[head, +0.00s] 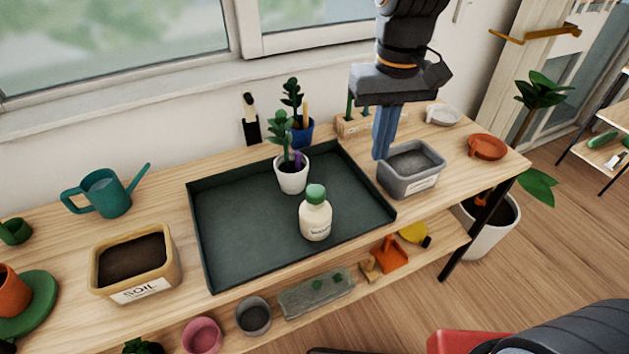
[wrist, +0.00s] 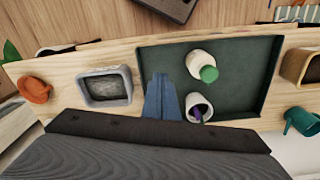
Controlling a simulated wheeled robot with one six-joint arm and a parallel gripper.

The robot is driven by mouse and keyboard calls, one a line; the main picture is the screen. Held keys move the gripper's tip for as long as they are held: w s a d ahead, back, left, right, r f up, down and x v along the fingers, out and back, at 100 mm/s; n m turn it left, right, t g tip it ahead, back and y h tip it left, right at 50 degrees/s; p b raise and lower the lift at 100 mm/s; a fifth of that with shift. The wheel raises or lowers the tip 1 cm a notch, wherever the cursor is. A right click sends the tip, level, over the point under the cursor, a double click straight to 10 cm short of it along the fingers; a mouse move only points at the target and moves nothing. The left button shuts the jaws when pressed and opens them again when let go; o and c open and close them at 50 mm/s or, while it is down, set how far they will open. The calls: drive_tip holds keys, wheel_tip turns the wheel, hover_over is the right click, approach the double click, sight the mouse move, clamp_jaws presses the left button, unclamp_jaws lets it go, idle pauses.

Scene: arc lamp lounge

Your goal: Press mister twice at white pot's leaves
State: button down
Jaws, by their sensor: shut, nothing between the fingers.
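The mister, a cream-white bottle (head: 315,220) with a green top and a label, stands upright in the front part of the dark green tray (head: 240,238). The white pot (head: 292,180) stands behind it in the tray, with green leaves (head: 280,128) and a purple item in it. In the wrist view the bottle (wrist: 197,60) and the white pot (wrist: 192,101) lie just right of my fingers. My gripper (head: 380,157) is shut and empty, pointing down between the tray and the grey bin; it also shows in the wrist view (wrist: 161,77).
A grey bin (head: 396,184) stands right of the tray, close to my fingers. A blue pot (head: 302,133) and a wooden block (head: 352,127) stand behind the tray. A soil box (head: 155,280) and teal watering can (head: 108,200) are at left. The tray's left half is clear.

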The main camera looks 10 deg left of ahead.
sight(315, 190)
drive_tip(key=s+a+r+n+b, duration=0.1)
drive_tip(key=a+r, duration=0.2)
drive_tip(key=a, duration=0.3)
drive_tip(key=s+a+r+n+b, duration=0.1)
drive_tip(key=a+r+n, duration=0.1)
drive_tip(key=a+r, duration=0.2)
drive_tip(key=a, duration=0.2)
drive_tip(key=shift+a+g+h, duration=0.3)
drive_tip(key=shift+g, duration=0.1)
drive_tip(key=shift+f, duration=0.15)
drive_tip(key=f, duration=0.4)
drive_tip(key=f+p, duration=0.1)
drive_tip(key=f, duration=0.4)
drive_tip(key=f+p, duration=0.1)
drive_tip(key=f, duration=0.3)
drive_tip(key=shift+s+d+f, duration=0.15)
drive_tip(key=shift+d+f, duration=0.25)
